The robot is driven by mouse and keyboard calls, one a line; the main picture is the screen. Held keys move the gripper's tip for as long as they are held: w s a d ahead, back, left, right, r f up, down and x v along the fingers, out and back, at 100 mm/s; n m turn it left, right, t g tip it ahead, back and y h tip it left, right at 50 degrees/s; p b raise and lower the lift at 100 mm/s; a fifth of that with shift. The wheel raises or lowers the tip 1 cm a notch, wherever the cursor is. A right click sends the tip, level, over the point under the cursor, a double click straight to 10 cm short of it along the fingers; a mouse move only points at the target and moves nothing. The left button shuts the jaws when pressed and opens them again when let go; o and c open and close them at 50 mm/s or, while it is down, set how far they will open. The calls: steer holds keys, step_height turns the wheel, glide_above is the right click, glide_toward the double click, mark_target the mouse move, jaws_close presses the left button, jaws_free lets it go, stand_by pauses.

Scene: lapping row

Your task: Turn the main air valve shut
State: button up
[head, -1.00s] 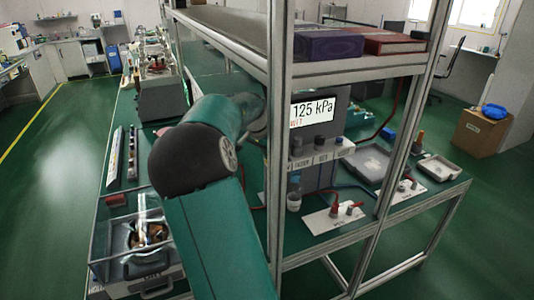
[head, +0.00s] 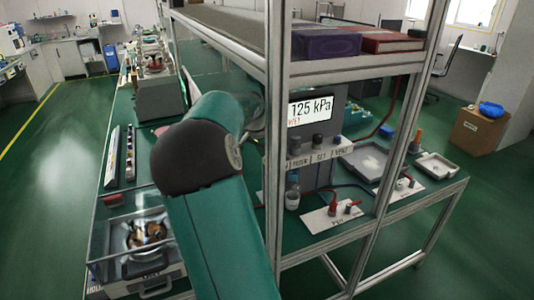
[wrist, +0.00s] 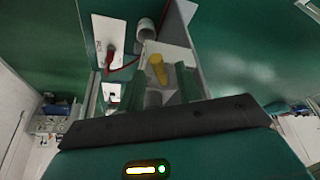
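Two white plates with red-handled fittings, likely valves, lie on the green bench in the head view: a nearer plate (head: 318,222) with a red fitting (head: 332,206), and a farther plate (head: 413,187) to its right. Their labels are too small to read, so I cannot tell which is the main air valve. A white plate with a red fitting (wrist: 110,55) also shows at upper left in the wrist view. My gripper (wrist: 160,88) has its two green fingers apart, left and right of a yellow cylinder (wrist: 157,66); no contact shows. My gripper is hidden in the head view.
A pressure unit (head: 310,112) reads 125 kPa behind the frame post (head: 277,180). Red hoses run across the bench. Grey trays (head: 345,150) lie at the right. A shelf (head: 350,60) with boxes overhangs the bench.

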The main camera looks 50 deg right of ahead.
steer(key=shift+r, duration=0.1)
steer(key=a+r, duration=0.4)
steer(key=a, duration=1)
steer(key=shift+r, duration=0.2)
